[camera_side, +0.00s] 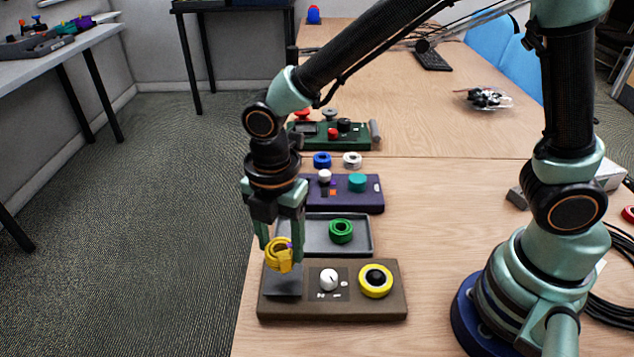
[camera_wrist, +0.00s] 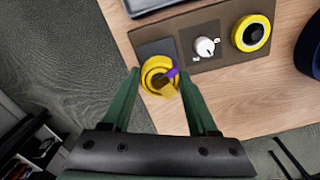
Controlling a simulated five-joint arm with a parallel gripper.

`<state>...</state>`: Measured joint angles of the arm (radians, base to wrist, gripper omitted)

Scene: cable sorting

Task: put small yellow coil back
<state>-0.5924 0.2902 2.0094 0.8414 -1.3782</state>
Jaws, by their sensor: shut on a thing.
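The small yellow coil (camera_side: 279,254) is in my gripper (camera_side: 281,246), between its two green fingers. It has a purple mark on it. In the wrist view the coil (camera_wrist: 160,76) shows between the fingertips of my gripper (camera_wrist: 162,78), near the dark grey square at the left end of the brown board (camera_wrist: 211,19). In the side view it hangs above or at that grey square (camera_side: 283,287); I cannot tell whether it touches.
The brown board (camera_side: 332,307) also bears a white knob (camera_side: 329,279) and a yellow ring with a black centre (camera_side: 375,280). Behind it lie a grey tray (camera_side: 300,245) with a green coil (camera_side: 341,231), then a purple board (camera_side: 370,204) and a green board (camera_side: 355,141). The table's left edge is close.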

